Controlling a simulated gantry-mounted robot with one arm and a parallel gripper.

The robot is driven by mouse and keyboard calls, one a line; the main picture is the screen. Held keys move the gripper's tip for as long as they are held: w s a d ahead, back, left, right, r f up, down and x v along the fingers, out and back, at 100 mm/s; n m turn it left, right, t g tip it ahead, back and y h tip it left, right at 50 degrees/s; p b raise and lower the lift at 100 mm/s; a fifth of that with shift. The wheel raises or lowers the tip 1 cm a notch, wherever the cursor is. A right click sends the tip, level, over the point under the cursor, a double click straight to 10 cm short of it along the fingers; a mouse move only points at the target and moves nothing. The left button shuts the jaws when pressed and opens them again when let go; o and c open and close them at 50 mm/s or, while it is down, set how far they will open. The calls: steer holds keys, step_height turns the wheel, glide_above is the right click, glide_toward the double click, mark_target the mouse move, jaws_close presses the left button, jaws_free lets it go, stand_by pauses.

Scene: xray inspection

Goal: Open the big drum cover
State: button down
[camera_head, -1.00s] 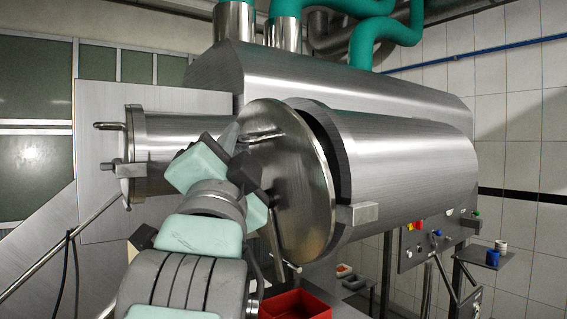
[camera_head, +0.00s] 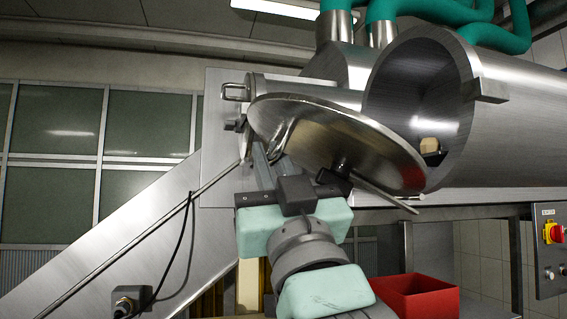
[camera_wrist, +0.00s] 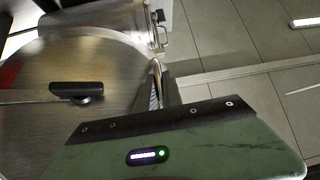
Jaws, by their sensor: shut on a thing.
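The big drum cover (camera_head: 345,135) is a round steel lid, swung away from the big drum (camera_head: 480,110) and tilted, so the drum's mouth is open. Its rim handle (camera_head: 280,137) is a curved metal bar. My gripper (camera_head: 266,158) is shut on this handle at the cover's left side. In the wrist view the cover (camera_wrist: 70,110) fills the left side, and the handle (camera_wrist: 155,75) stands at the gripper's fingers (camera_wrist: 160,90). A dark knob with a rod (camera_head: 345,170) sits near the cover's lower middle. A pale and black object (camera_head: 432,150) shows inside the drum.
A smaller drum cover with a handle (camera_head: 234,92) is close behind my gripper. A red bin (camera_head: 425,298) stands below right. A control panel (camera_head: 550,235) is at the far right. A sloped metal panel (camera_head: 120,245) fills the lower left.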

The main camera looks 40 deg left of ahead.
steer(key=shift+s+a+f+b, duration=0.15)
steer(key=shift+f+b, duration=0.5)
steer(key=shift+f, duration=0.6)
steer(key=shift+s+a+f+b, duration=0.1)
steer(key=shift+f+b, duration=0.5)
steer(key=shift+f, duration=0.65)
steer(key=c, duration=1.8)
jaws_free()
steer(key=shift+o, duration=0.2)
steer(key=shift+d, duration=0.15)
steer(key=v, duration=1)
steer(key=shift+s+d+f, duration=0.2)
steer(key=shift+f, duration=0.1)
